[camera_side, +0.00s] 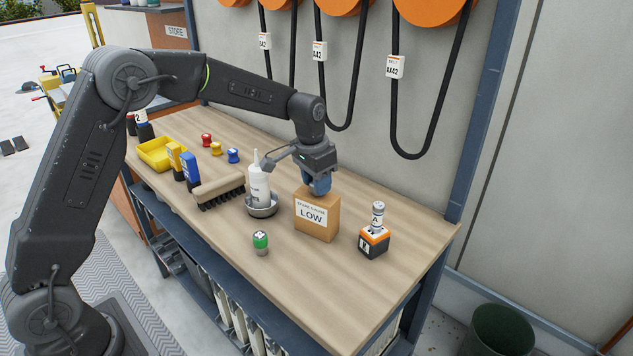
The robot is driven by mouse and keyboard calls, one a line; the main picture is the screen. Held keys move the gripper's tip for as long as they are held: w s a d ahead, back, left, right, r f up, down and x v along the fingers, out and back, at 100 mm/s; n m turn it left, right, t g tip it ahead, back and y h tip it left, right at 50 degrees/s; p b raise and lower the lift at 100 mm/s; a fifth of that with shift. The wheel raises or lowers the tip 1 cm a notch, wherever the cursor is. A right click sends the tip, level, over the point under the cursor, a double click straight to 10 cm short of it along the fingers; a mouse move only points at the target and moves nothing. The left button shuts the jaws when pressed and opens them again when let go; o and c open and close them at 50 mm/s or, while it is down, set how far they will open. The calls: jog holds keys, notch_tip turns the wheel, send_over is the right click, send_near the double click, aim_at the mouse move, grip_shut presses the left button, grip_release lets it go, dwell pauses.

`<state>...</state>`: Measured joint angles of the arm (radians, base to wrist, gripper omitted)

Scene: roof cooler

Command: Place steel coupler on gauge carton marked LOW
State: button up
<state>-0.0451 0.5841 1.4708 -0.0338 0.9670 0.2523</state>
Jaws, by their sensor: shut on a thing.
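The gauge carton (317,228) is a brown box with a white label reading LOW, standing upright on the bench. My gripper (318,186) points down at the carton's top, towards its back and right. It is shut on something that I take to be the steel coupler. The coupler is not clearly visible: only a blue-grey shape shows between my gripper and the carton, and I cannot tell jaw from coupler there. I cannot tell whether the held thing touches the carton.
Left of the carton, a white bottle (258,190) stands in a metal bowl (263,211). A brush (219,190) lies beyond. A green-topped cylinder (261,243) stands in front. An orange-and-black block (374,242) with a silver cylinder (378,215) stands right. The bench's front right (345,300) is clear.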

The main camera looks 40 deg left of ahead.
aim_at(311, 184)
jog(key=shift+f, duration=0.35)
jog(key=o, duration=0.9)
jog(key=shift+o, duration=0.2)
notch_tip(311, 184, up, 12)
jog(key=s, duration=0.1)
jog(key=s+r+t, duration=0.1)
jog(key=s+r, duration=0.4)
jog(key=s, duration=0.4)
jog(key=s+d+f+n+t, duration=0.1)
jog(key=s+f, duration=0.1)
jog(key=s, duration=0.9)
jog(key=s+d+f+n+t, duration=0.1)
jog(key=s+f+t, duration=0.1)
jog(key=s, duration=0.8)
jog(key=shift+s+f, duration=0.35)
jog(key=shift+f, duration=0.1)
